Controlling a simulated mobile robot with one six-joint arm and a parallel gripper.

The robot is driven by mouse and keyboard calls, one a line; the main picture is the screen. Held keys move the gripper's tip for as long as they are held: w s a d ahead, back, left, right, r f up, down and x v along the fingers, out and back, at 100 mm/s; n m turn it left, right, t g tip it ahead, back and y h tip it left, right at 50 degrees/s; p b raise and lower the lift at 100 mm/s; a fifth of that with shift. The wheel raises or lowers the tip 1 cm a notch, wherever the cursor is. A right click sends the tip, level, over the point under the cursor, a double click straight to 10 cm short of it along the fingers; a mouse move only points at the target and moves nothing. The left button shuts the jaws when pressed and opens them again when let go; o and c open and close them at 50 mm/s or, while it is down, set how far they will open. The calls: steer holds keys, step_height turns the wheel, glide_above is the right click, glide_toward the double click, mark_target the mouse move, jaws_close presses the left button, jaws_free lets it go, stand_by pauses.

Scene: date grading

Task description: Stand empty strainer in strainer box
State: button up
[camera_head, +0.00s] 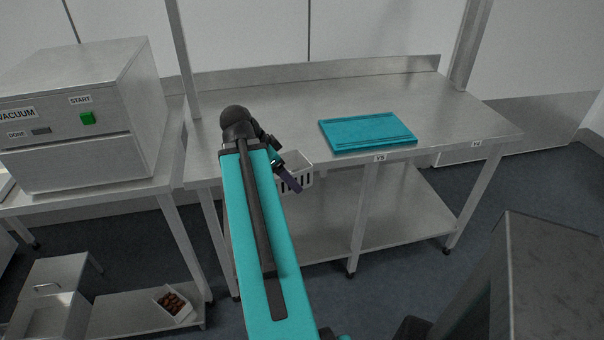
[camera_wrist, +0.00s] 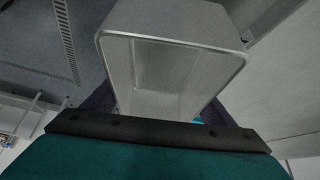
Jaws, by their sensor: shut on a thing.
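A small pale basket (camera_head: 304,174) with dark slots in its wall shows at the front edge of the steel table, by my gripper (camera_head: 286,178); I take it to be the strainer. In the wrist view a pale grey, open-topped container (camera_wrist: 172,22) with a rounded rim sits between my dark fingers, and my gripper (camera_wrist: 160,108) is shut on it. The part of its inside that shows is bare. My arm hides part of the basket in the head view. I cannot identify the strainer box with certainty.
A teal board (camera_head: 366,131) lies on the steel table (camera_head: 290,98), with bare top around it. A vacuum machine (camera_head: 85,115) stands on the left bench. Below it are a grey metal box (camera_head: 50,295) with a handle and a white tray (camera_head: 186,314) of brown dates.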

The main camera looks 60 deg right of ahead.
steer(key=w+a+f+n+t+h, duration=0.1)
steer(key=w+a+f+n+t, duration=0.2)
steer(key=w+a, duration=0.75)
steer(key=w+a+f+n+t, duration=0.1)
steer(key=w+a+f+n, duration=0.2)
steer(key=w+a+n, duration=0.55)
steer(key=w+a+f+n+t+y, duration=0.1)
steer(key=w+a+n+t+y, duration=0.1)
steer(key=w+a+n, duration=0.5)
steer(key=w+a+f+n+t+y, duration=0.2)
steer(key=w+a+n, duration=0.4)
steer(key=w+a, duration=0.7)
steer(key=shift+w+a+n+t+y, duration=0.4)
steer(key=shift+a+t+y, duration=0.45)
steer(key=shift+a, duration=3.3)
